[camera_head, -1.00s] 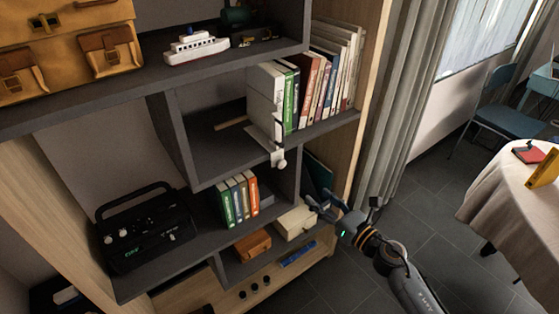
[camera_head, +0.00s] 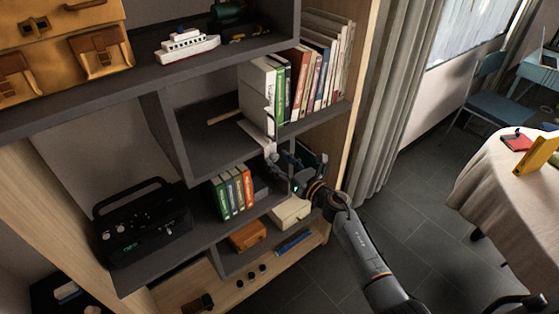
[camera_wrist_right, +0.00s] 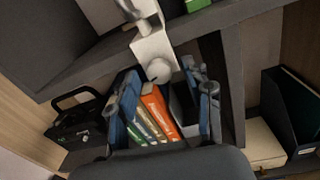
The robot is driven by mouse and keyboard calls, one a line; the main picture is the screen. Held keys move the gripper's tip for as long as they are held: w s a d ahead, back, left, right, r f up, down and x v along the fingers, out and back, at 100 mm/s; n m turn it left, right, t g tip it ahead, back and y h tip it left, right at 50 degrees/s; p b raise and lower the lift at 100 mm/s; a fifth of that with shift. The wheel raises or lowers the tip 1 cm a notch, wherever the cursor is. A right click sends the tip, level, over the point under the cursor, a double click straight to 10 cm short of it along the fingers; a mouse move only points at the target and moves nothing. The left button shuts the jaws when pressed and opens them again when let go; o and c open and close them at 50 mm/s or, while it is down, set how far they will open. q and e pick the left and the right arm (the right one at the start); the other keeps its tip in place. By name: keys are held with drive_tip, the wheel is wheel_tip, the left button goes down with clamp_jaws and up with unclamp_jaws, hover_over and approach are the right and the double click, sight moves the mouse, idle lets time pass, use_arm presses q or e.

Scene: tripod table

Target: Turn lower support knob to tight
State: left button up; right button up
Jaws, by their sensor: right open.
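The support is a white bracket clamped at the shelf edge, with a vertical white plate (camera_wrist_right: 150,45) in the right wrist view. Its lower knob (camera_wrist_right: 158,70), round and white, sits at the plate's bottom end. In the head view the knob (camera_head: 271,149) is small and partly covered by my gripper. My right gripper (camera_head: 278,160) is just below and beside the knob. In the wrist view its two fingers stand apart, and the knob shows between and beyond the fingertips (camera_wrist_right: 163,78). I cannot tell whether they touch it. My left gripper is not in view.
Several books (camera_head: 232,189) stand in the compartment below the knob. A black radio (camera_head: 140,222) is on the left. A row of books (camera_head: 315,70) fills the shelf above. A cream box (camera_head: 290,212) and orange box (camera_head: 249,236) lie lower.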

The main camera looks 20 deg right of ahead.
drive_tip(key=shift+w, duration=0.1)
clamp_jaws()
